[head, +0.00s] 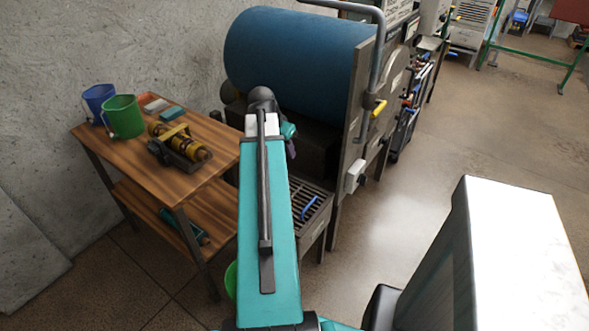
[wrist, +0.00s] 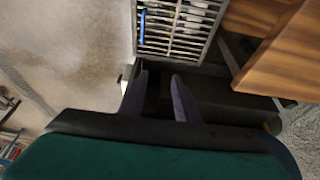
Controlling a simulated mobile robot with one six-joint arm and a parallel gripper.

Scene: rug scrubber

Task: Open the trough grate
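The trough grate (head: 318,200) is a dark slatted panel with a blue handle (head: 309,208), low in front of the machine and partly hidden by my teal arm. It lies flat in its frame. In the wrist view the grate (wrist: 182,28) is at the top centre, with the blue handle (wrist: 142,28) along its left side. My gripper (wrist: 158,78) shows two dark fingers spread apart with nothing between them. The fingers point toward the grate and are apart from the handle.
The machine has a large blue roller (head: 290,55), a side panel with a pale box (head: 355,177) and a yellow-gripped lever (head: 378,109). A wooden table (head: 205,130) with buckets and tools stands left. A green bucket (head: 231,280) is on the floor.

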